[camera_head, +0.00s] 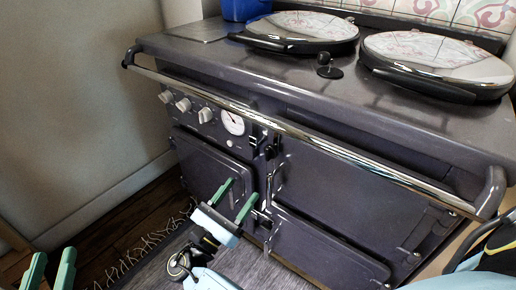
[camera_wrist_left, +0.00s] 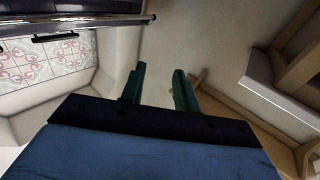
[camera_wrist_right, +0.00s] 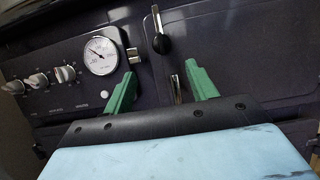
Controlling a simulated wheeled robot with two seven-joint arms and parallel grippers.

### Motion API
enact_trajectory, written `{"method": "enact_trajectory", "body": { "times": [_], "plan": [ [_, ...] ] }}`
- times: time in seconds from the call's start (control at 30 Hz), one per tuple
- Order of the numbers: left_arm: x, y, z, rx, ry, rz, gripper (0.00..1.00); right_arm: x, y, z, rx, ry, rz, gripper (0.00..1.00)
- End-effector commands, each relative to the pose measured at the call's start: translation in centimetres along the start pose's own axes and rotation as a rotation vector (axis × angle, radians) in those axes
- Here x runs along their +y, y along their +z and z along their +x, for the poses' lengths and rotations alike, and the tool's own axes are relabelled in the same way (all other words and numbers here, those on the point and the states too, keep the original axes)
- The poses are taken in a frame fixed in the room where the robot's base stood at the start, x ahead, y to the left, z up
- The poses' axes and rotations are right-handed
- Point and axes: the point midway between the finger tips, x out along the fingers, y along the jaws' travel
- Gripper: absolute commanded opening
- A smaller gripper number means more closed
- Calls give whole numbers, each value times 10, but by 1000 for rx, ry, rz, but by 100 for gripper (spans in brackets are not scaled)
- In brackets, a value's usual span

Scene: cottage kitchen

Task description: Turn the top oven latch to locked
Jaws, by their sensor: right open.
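The top oven latch (camera_head: 269,148) sits beside the upper door of the dark range, just right of the round dial. In the right wrist view the latch (camera_wrist_right: 161,42) has a silver shaft and a black knob at its lower end, and stands close to upright. My right gripper (camera_head: 237,197) is open and empty, low in front of the range and below this latch. Its fingertips also show in the right wrist view (camera_wrist_right: 163,80), with a second silver bar (camera_wrist_right: 177,89) appearing between them. My left gripper (camera_head: 51,268) is open and empty at the lower left, away from the range.
A chrome rail (camera_head: 330,147) runs along the range front above the latch. A dial (camera_head: 232,123) and several knobs (camera_head: 183,104) lie left of it. A lower latch (camera_head: 262,216) is near my right gripper. A fringed rug (camera_head: 150,262) covers the floor.

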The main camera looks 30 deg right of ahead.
Motion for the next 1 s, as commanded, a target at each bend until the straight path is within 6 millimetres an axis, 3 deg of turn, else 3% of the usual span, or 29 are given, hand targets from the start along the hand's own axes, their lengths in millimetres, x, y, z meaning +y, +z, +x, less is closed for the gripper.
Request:
{"method": "enact_trajectory", "body": {
  "times": [0.27,0.6,0.8,1.0],
  "plan": [
    [2,-10,0,60,5,-2,31,-1,0,50,-2,-5,3,57],
    [8,-40,-3,257,19,-10,31,0,-1,112,0,-1,2,57],
    [9,-51,-6,320,24,-14,31,0,0,128,0,0,2,57],
    [10,-52,-6,328,24,-14,31,0,0,130,1,2,2,57]
  ]
}}
